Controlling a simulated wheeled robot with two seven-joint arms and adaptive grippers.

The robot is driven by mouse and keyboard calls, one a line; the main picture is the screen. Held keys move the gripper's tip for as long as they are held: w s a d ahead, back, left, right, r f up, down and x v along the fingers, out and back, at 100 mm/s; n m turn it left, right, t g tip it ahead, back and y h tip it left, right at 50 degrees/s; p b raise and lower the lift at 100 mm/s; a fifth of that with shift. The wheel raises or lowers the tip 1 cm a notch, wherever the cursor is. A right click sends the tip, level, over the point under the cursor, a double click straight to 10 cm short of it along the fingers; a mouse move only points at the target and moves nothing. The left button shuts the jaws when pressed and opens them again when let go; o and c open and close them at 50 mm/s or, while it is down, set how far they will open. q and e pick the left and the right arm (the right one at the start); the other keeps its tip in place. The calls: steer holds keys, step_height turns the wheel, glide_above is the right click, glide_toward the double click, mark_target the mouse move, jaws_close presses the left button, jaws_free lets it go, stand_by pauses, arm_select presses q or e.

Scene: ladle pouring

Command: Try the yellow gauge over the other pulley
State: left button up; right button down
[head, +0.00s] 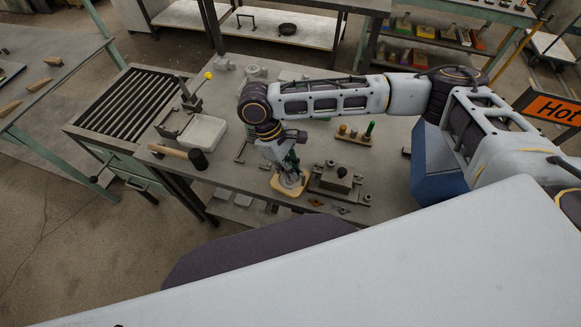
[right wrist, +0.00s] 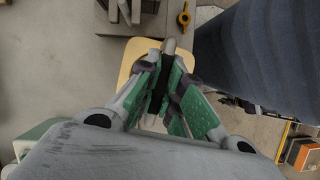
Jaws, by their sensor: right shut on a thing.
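A pale yellow, rounded flat piece, which looks like the yellow gauge (head: 279,187), is directly under my right gripper (head: 290,174) near the front edge of the workbench. In the right wrist view the gauge (right wrist: 131,57) shows around the fingers of my right gripper (right wrist: 168,72), which are shut on it. A grey tip shows between the fingers; the grip itself is mostly hidden. I cannot tell whether the gauge touches the bench. I cannot make out a pulley for certain in either view. My left gripper is not in view.
A black-headed mallet (head: 198,159) and a pale tray (head: 203,134) are to the left. A blue bin (head: 436,180) stands right of the bench.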

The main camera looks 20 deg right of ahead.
stand_by(0.3)
steer(key=c, duration=1.5)
jaws_free()
steer(key=shift+v, duration=6)
